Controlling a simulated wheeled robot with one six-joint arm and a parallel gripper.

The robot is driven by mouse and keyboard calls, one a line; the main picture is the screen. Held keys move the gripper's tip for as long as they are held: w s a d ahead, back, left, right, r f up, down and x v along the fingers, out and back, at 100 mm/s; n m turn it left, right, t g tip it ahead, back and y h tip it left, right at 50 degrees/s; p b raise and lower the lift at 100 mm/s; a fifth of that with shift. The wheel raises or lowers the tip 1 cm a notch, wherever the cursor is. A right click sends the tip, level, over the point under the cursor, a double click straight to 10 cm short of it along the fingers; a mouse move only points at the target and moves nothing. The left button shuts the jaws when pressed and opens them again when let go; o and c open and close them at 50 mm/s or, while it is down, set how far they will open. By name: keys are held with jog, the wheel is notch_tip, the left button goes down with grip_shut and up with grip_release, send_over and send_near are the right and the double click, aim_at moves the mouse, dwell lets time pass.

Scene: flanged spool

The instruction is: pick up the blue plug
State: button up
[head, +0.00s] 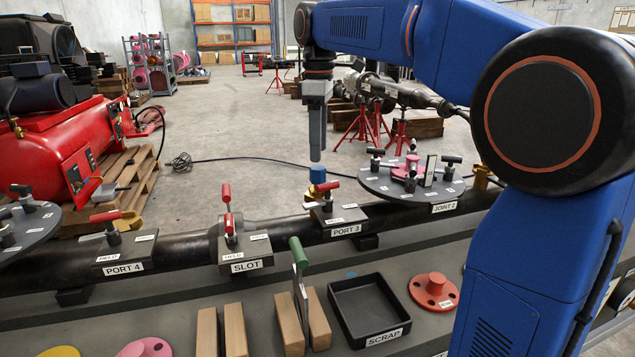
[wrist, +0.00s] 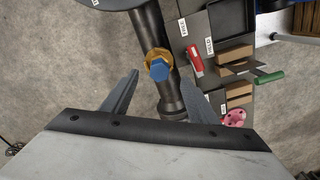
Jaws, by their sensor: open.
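The blue plug (head: 317,174) sits upright on top of a brass-coloured fitting on the dark pipe, close behind the PORT 3 clamp. In the wrist view the plug (wrist: 159,70) has a hexagonal head and rests in the brass ring (wrist: 157,54). My gripper (head: 316,158) points straight down just above the plug. In the wrist view its two fingers are apart, with the plug appearing between their tips (wrist: 158,77). The gripper is open and empty. Whether the fingertips reach down beside the plug cannot be told.
A red-handled clamp (head: 325,192) stands right beside the plug at PORT 3. To the right is a round plate (head: 385,191) with black-handled clamps. In front are the SCRAP tray (head: 393,335), wooden blocks (head: 235,330) and a green-handled tool (head: 298,255). Space above the pipe is free.

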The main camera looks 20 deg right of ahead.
aim_at(318, 167)
jog(key=shift+a+f, duration=0.1)
jog(key=shift+f, duration=3.45)
jog(key=shift+c, duration=0.6)
jog(key=c, duration=1.2)
